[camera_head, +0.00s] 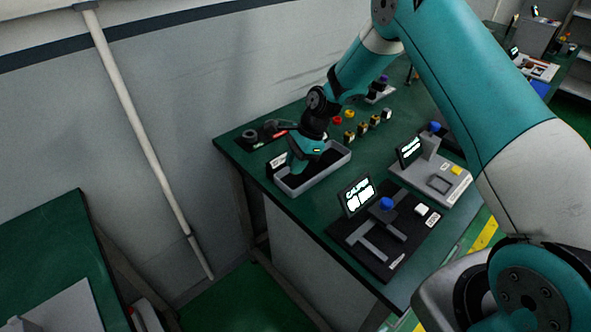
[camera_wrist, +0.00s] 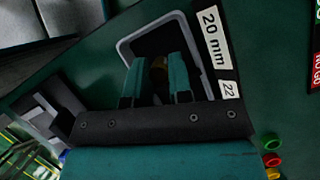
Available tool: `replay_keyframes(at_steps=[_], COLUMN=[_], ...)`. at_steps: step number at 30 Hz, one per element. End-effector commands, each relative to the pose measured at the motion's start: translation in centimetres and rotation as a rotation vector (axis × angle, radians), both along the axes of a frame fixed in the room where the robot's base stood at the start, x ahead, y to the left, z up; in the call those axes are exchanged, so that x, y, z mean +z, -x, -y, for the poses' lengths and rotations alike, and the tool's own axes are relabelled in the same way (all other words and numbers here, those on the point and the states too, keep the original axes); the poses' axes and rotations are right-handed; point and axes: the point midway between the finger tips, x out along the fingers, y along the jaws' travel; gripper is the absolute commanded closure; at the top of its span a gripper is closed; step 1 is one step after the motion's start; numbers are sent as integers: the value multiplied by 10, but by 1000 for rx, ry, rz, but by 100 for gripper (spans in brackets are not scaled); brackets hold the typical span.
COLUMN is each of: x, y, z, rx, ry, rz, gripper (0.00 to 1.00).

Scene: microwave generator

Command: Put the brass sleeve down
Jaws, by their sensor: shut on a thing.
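My gripper (camera_head: 298,172) is low over a grey-rimmed tray (camera_head: 328,172) on the green bench in the head view. In the wrist view the two teal fingers of my gripper (camera_wrist: 158,72) are shut on the brass sleeve (camera_wrist: 158,66), a small dark gold piece mostly hidden between them. I cannot tell whether the sleeve touches the tray floor. The sleeve is hidden in the head view.
A dark caliper station (camera_head: 374,250) with a lit display (camera_head: 358,196) stands at the bench's near end. A grey device (camera_head: 440,184) with another screen stands beyond it. Several small brass pieces (camera_head: 362,129) stand behind the tray. A wall runs along the left.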

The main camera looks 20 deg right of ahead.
Motion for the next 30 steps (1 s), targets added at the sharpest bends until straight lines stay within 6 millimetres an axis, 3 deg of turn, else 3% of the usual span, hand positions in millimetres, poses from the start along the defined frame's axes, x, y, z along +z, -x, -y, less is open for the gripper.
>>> replay_keyframes(at_steps=[6, 18, 19, 21, 30], x=[-30, -37, -36, -36, -31], y=[1, 0, 0, 0, 0], z=[-1, -1, 0, 0, 0], rx=[0, 0, 0, 0, 0], ry=[-1, -1, 0, 0, 0], rz=[-3, -1, -1, -1, -2], gripper=[100, 100, 73, 57, 55])
